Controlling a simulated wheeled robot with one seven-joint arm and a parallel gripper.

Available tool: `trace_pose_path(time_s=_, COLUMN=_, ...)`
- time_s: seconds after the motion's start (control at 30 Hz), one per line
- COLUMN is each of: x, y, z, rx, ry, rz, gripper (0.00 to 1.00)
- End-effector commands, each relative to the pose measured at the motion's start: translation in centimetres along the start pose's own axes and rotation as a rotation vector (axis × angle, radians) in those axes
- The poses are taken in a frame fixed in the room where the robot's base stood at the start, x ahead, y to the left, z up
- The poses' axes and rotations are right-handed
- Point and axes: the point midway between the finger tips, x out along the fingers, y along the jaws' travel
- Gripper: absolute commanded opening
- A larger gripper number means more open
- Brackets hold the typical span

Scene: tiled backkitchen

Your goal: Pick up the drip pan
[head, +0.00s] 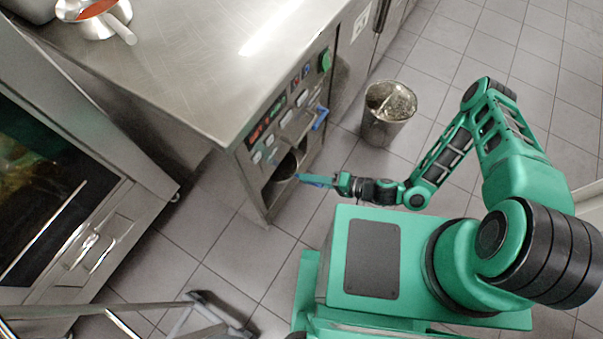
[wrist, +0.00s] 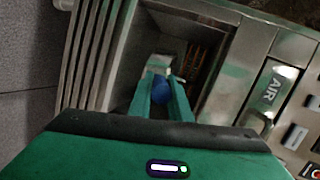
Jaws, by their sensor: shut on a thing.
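The drip pan (wrist: 160,89) shows in the wrist view as a blue end with a pale grey part behind it, inside a dark recess of the steel machine. My gripper (wrist: 161,82) reaches into that recess, its green fingers shut on the blue end from both sides. In the head view my gripper (head: 303,178) is at the lower opening (head: 284,170) of the machine's front. The pan's body is mostly hidden, and I cannot tell how far it extends inside.
The steel counter (head: 190,60) stands above the opening. A blue handle (head: 320,118) sticks out farther along its front. A metal bin (head: 388,112) stands on the tiles beyond my gripper. An oven (head: 60,190) is at the left. Tiled floor is free between.

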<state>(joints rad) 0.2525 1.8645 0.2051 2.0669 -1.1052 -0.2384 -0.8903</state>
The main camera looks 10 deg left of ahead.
Motion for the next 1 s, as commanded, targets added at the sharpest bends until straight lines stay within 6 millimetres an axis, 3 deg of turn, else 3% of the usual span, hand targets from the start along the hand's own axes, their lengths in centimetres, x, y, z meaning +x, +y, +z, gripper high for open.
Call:
trace_pose_path(time_s=0.6, x=-6.9, y=1.9, z=2.0, rx=0.003, ry=0.003, rz=0.000, gripper=0.00)
trace_pose_path(time_s=1.0, x=-10.1, y=2.8, z=2.9, rx=0.001, ry=0.001, rz=0.000, gripper=0.00)
